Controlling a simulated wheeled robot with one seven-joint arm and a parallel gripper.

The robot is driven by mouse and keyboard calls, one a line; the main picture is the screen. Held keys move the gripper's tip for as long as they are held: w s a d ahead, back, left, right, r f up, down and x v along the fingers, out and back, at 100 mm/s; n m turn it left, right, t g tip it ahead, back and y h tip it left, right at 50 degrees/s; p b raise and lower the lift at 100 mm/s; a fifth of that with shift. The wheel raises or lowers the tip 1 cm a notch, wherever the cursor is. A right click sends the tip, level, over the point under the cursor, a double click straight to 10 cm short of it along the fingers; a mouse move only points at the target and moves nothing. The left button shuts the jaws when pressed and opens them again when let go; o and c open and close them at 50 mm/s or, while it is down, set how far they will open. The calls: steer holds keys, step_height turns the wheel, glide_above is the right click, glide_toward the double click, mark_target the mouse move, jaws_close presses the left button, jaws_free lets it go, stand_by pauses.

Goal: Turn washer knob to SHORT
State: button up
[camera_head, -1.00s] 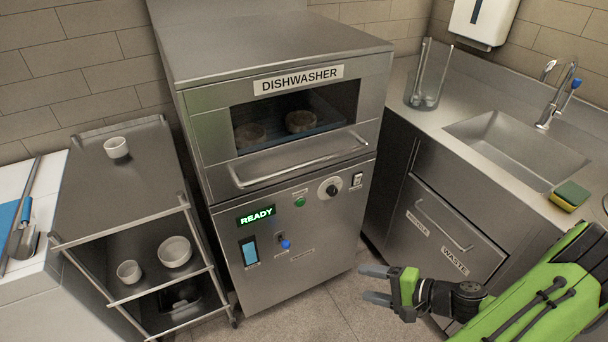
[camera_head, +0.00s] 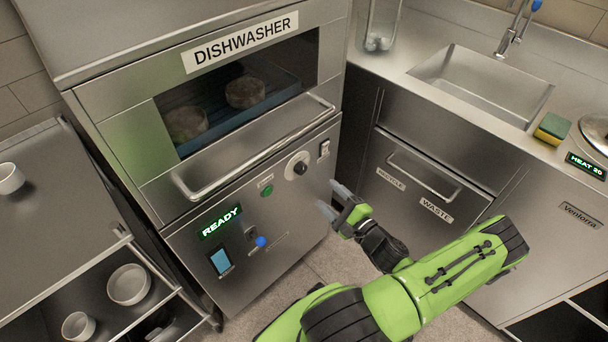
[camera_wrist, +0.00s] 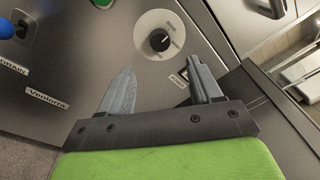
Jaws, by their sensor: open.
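The dishwasher (camera_head: 180,215) stands in front of me with a green READY display on its lower panel. Its round knob (camera_head: 299,167) has a black centre on a pale dial, right of a green button. In the wrist view the knob (camera_wrist: 159,40) is beyond my fingertips, with a light pointer mark on it; the dial lettering is too small to read. My gripper (camera_head: 328,199) is open and empty, below and right of the knob in the head view and apart from the panel. Its two grey fingers also show in the wrist view (camera_wrist: 160,80).
A handle bar (camera_head: 250,155) crosses the dishwasher above the knob. A switch (camera_head: 324,149) sits right of the knob, and a blue-tipped control (camera_head: 261,242) is lower left. The waste drawer (camera_head: 425,185) and sink counter are at right. A cart (camera_head: 60,255) with bowls is at left.

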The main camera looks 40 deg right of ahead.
mark_target(302, 171)
steer(key=w, duration=0.3)
steer(key=w+b, duration=0.1)
steer(key=w, duration=0.3)
steer(key=w+b, duration=0.1)
steer(key=w, duration=0.2)
steer(key=shift+w+d, duration=0.15)
steer(key=shift+d, duration=0.2)
steer(key=c, duration=1)
steer(key=shift+c, duration=0.2)
